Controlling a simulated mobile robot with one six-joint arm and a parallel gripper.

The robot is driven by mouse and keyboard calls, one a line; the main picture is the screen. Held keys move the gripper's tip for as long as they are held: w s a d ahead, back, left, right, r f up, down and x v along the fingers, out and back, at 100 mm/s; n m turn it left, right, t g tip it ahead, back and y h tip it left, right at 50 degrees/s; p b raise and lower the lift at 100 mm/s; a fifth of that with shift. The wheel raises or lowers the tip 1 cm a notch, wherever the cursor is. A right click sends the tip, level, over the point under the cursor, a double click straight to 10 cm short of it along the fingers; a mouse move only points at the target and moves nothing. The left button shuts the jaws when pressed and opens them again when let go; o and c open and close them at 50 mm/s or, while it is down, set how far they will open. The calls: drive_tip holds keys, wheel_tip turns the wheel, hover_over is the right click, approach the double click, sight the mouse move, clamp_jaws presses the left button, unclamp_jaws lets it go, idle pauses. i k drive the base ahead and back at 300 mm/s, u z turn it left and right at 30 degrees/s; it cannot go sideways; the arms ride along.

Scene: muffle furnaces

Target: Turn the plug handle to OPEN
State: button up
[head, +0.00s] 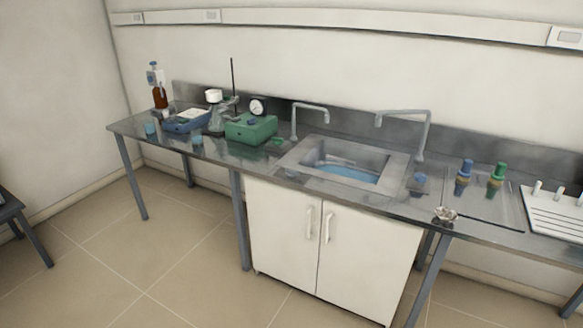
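A sink (390,165) with blue water in its basin is set into the grey bench. No handle marked as the plug handle can be read at this size. A small silver knob-like piece (446,214) sits at the bench's front edge, right of the sink; I cannot tell whether it is the plug handle. A small blue piece (420,180) stands beside the sink's right rim. No OPEN label is legible. My gripper is not in view.
Two grey taps (295,122) (427,135) stand behind the sink. A green device (250,130) is to its left; blue- and green-topped bottles (464,178) (496,180) and a white rack (550,213) are to its right. White cabinet doors (283,235) are below. Floor (130,270) is clear in front.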

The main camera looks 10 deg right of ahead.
sight(290, 173)
drive_tip(key=i, duration=1)
